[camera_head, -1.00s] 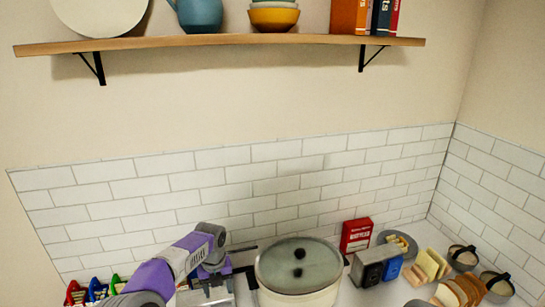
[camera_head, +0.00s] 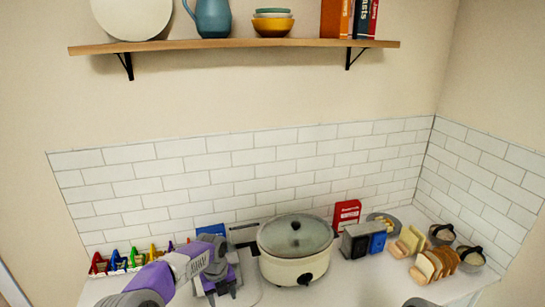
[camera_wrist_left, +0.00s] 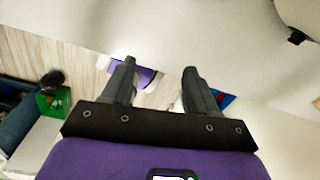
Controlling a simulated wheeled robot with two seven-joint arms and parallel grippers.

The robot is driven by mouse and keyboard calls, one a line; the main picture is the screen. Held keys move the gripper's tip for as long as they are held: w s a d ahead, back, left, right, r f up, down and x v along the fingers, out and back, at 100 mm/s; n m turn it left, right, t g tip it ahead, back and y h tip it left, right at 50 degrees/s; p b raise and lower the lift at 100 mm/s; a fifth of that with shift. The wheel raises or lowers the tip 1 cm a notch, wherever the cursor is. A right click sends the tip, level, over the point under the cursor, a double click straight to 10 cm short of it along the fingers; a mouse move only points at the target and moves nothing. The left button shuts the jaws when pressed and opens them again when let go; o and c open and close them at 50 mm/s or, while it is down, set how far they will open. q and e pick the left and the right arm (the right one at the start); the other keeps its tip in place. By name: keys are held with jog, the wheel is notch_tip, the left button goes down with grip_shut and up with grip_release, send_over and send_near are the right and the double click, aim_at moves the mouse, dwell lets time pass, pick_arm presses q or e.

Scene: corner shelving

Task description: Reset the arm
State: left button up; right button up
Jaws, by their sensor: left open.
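My left arm (camera_head: 165,275), purple and grey, comes in from the bottom left in the head view. Its left gripper (camera_head: 224,296) points down over the counter, left of the white slow cooker (camera_head: 292,268), with its jaws apart. In the left wrist view, the two dark fingers (camera_wrist_left: 158,68) stand wide apart with nothing between them. My right gripper is not in view.
A toaster (camera_head: 355,241), red box (camera_head: 346,214), bread slices (camera_head: 436,265) and lidded bowls (camera_head: 470,257) stand right of the cooker. Colourful clips (camera_head: 118,261) line the left back. A shelf (camera_head: 235,45) hangs above. Counter in front of the cooker looks clear.

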pick_arm(q)
jog(key=s+d+f+n+h, duration=0.2)
jog(key=s+d+f+n, duration=0.1)
jog(key=s+f+n, duration=0.45)
jog(key=s+d+f+n+h, duration=0.15)
jog(key=s+f+n, duration=0.35)
jog(key=f+n, duration=0.5)
jog(key=s+d+f+n, duration=0.1)
jog(key=s+f+n, duration=0.1)
jog(key=s+n, duration=0.6)
jog(key=s+f+n, duration=0.3)
jog(key=s+n, duration=0.4)
jog(key=s, duration=0.1)
notch_tip(320, 180, down, 17)
jog(key=b, duration=1.7)
jog(key=shift+s+n, duration=0.15)
jog(key=shift+n, duration=0.2)
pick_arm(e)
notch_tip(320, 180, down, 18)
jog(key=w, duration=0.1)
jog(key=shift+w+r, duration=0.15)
